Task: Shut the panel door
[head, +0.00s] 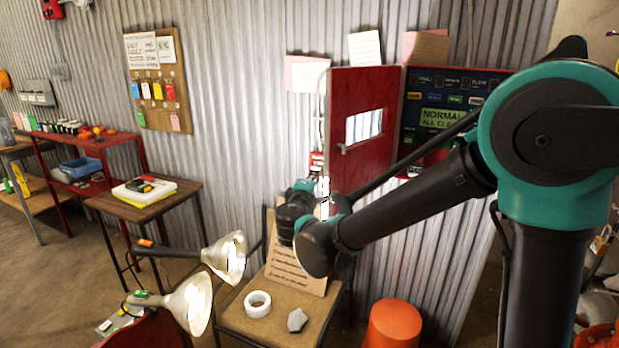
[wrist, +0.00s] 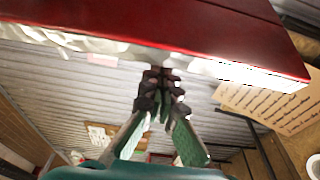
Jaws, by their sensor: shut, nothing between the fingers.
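The red panel door (head: 365,110) stands open in the head view, swung out to the left of the panel box (head: 440,112). It has a small window and a handle below it. In the wrist view the door (wrist: 180,22) crosses the top as a wide red slab. My gripper (wrist: 161,72) is shut and empty, its dark fingertips close together just at the door's lower edge in that picture. I cannot tell whether they touch it. In the head view my wrist is just left of the door's lower part; the fingertips are not clear there.
An orange stool (head: 393,325) stands under the panel. The corrugated wall (head: 240,110) is behind.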

